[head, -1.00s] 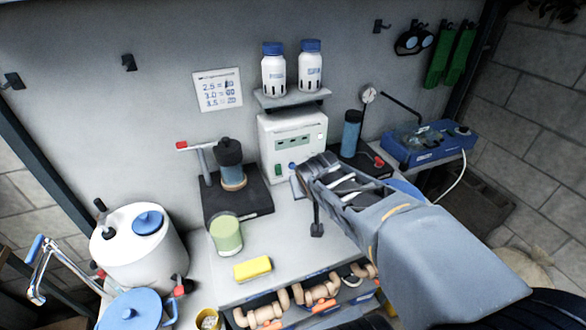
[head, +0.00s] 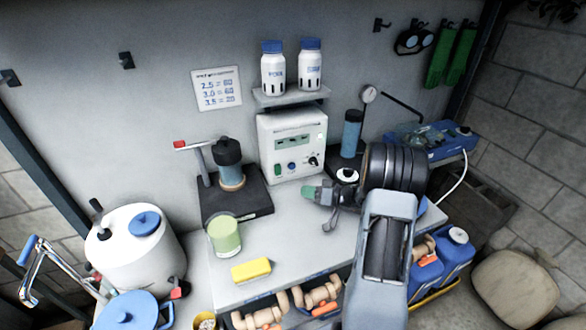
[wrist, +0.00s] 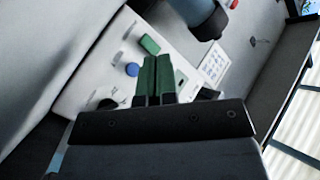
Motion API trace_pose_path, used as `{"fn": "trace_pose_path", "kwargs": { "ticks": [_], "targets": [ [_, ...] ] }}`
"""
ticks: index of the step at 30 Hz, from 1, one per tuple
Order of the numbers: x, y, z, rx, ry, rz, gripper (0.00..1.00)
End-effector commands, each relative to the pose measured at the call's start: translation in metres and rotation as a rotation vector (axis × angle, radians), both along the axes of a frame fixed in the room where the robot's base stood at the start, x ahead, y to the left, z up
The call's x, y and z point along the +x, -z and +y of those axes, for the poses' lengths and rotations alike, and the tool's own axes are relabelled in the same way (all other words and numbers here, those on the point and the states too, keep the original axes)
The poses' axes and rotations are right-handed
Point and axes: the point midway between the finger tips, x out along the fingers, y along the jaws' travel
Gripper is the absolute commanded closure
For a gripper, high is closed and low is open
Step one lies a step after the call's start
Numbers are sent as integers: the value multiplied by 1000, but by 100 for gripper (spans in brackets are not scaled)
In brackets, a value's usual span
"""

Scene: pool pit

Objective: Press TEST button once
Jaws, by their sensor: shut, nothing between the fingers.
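A white control box (head: 292,140) stands upright against the back wall. Its front has a small display (head: 292,142), a green button (head: 279,170), a blue button (head: 292,167) and a black knob (head: 313,160). No TEST lettering is readable. My gripper (head: 306,192) is shut and empty, just in front of and below the box's front, apart from the buttons in the head view.
A black stand with a dark-capped cylinder (head: 229,163) stands left of the box. A blue bottle (head: 351,133) stands to its right. White bottles (head: 273,68) sit on a shelf above. A green cup (head: 224,236) and yellow sponge (head: 251,271) are on the bench. The bench's middle is clear.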

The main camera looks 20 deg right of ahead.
Motion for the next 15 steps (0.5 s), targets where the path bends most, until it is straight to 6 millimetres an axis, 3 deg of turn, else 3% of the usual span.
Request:
{"fn": "trace_pose_path", "kwargs": {
  "ticks": [15],
  "targets": [
    [9, 1, 0, 0, -2, -2, 100]
  ]
}}
